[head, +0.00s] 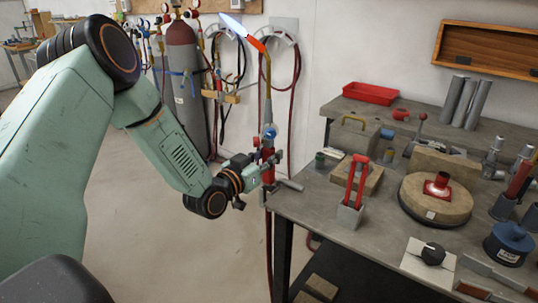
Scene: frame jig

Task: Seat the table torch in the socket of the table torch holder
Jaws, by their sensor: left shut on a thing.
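The table torch (268,100) is upright in the head view, with a brass neck, an orange tip and a blue-white flame pointing up and left. My left gripper (267,174) is shut on its red lower body, which the fingers partly hide. The torch is in the air just beyond the left edge of the workbench. What looks like the table torch holder (350,214), a grey block with two red upright prongs, stands on the bench near its front left, to the right of the gripper and apart from the torch. My right gripper is not in view.
The grey workbench (310,207) also holds a round wooden turntable (437,200) with a red piece, a toolbox (352,137), a red tray (369,93) and a black knob box (430,258). A hose hangs below the torch. Gas cylinders (186,90) stand behind my left arm.

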